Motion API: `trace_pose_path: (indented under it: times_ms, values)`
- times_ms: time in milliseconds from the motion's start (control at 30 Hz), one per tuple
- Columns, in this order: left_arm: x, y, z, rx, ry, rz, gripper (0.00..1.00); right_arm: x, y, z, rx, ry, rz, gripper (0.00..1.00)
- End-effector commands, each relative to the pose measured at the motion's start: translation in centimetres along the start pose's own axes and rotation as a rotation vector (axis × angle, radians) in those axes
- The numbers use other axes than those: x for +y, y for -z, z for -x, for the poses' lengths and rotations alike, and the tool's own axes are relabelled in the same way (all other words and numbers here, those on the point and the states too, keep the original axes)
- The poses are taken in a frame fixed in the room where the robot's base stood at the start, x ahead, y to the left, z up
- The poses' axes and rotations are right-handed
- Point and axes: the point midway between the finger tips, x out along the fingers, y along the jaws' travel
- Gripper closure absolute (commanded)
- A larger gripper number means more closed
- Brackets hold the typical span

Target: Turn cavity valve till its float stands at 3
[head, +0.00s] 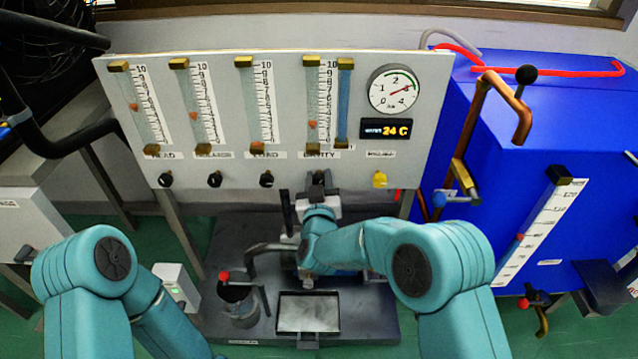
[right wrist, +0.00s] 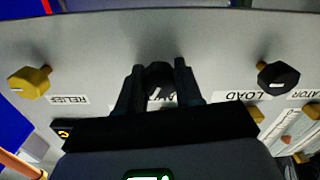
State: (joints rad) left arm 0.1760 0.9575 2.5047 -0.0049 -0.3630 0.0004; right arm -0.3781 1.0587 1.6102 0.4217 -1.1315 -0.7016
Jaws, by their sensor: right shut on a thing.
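The cavity valve knob (right wrist: 158,78) is black and sits between the two dark fingers of my right gripper (right wrist: 157,70) in the right wrist view. The gripper is shut on it, and the label beside it is partly hidden. In the head view the right gripper (head: 314,190) reaches the panel's lower edge under the cavity tube, mostly hiding the knob. The cavity flow tube (head: 312,95) has a red float (head: 312,124) low on its scale, in the lower third; the exact figure is too small to read. My left gripper is out of view.
The panel (head: 220,135) also carries three other tubes, a dial gauge (head: 394,90) and a yellow relief knob (head: 380,180). The load knob (right wrist: 277,78) is clear of my right gripper. A blue cabinet (head: 560,110) with a copper pipe (head: 500,95) stands at right.

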Motion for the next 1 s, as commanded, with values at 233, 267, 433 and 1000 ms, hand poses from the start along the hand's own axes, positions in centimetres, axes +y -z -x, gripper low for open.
trace_pose_path:
  times_ms: [233,267,433,1000]
  values:
    - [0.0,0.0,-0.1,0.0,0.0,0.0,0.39,0.0,0.4,-0.1,0.007,-0.001,-0.011,0.95]
    - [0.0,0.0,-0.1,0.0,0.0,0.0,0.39,0.0,0.4,-0.1,0.008,-0.001,-0.01,0.55]
    - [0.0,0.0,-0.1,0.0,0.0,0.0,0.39,0.0,0.3,0.0,0.006,0.0,-0.01,0.39]
    - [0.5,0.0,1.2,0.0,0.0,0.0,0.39,-0.1,0.4,7.2,0.002,0.005,-0.007,0.39]
